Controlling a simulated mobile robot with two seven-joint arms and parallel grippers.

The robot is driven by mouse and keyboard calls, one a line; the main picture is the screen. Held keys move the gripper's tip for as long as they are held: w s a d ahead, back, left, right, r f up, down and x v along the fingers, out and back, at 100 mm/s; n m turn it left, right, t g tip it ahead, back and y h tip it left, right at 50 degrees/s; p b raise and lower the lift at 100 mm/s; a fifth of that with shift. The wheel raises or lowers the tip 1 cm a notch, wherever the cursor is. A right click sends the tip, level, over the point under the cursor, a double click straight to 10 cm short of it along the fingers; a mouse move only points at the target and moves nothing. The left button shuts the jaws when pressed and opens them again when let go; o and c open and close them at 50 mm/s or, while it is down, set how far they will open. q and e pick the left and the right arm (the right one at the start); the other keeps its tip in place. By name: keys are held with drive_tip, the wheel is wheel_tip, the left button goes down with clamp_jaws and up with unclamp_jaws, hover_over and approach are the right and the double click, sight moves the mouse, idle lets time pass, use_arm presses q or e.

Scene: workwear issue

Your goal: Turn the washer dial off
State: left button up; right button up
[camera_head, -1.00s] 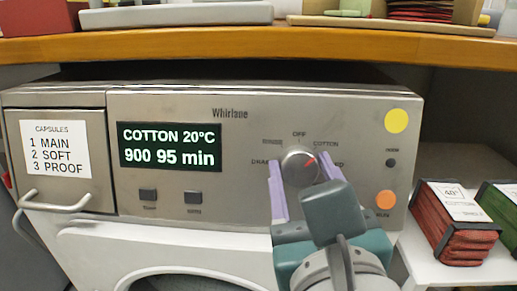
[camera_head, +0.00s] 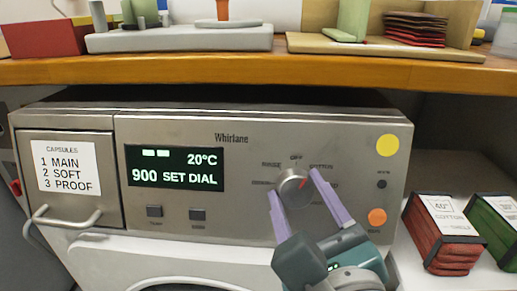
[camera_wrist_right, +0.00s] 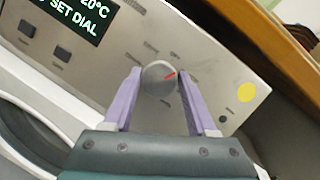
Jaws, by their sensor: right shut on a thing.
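My right gripper (camera_head: 294,192) is shut on the dial, one purple finger on each side, tilted in the head view. The wrist view also shows the dial (camera_wrist_right: 160,78) between the fingers. The display (camera_head: 175,167) reads 20°C, 900, SET DIAL. My left gripper is not in view.
A wooden shelf edge (camera_head: 250,70) runs close above the washer (camera_head: 65,122). A yellow disc (camera_head: 388,145) and an orange button (camera_head: 377,217) lie right of the dial. A red folded bundle (camera_head: 440,246) stands at the right. A capsule drawer handle (camera_head: 66,219) juts out at the left.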

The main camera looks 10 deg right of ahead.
drive_tip(key=n+p, duration=0.2)
drive_tip(key=n+y+p, duration=0.1)
drive_tip(key=shift+r+n+g, duration=0.25)
drive_tip(key=shift+n+g, duration=0.05)
drive_tip(key=shift+g, duration=0.1)
drive_tip(key=shift+f+n+p, duration=0.15)
drive_tip(key=shift+n+p, duration=0.85)
drive_tip(key=o, duration=1.4)
drive_tip(key=shift+c, duration=0.2)
drive_tip(key=s+r+p, duration=0.1)
drive_tip(key=s, duration=0.9)
drive_tip(key=shift+r, duration=0.25)
drive_tip(key=shift+w+d, duration=0.1)
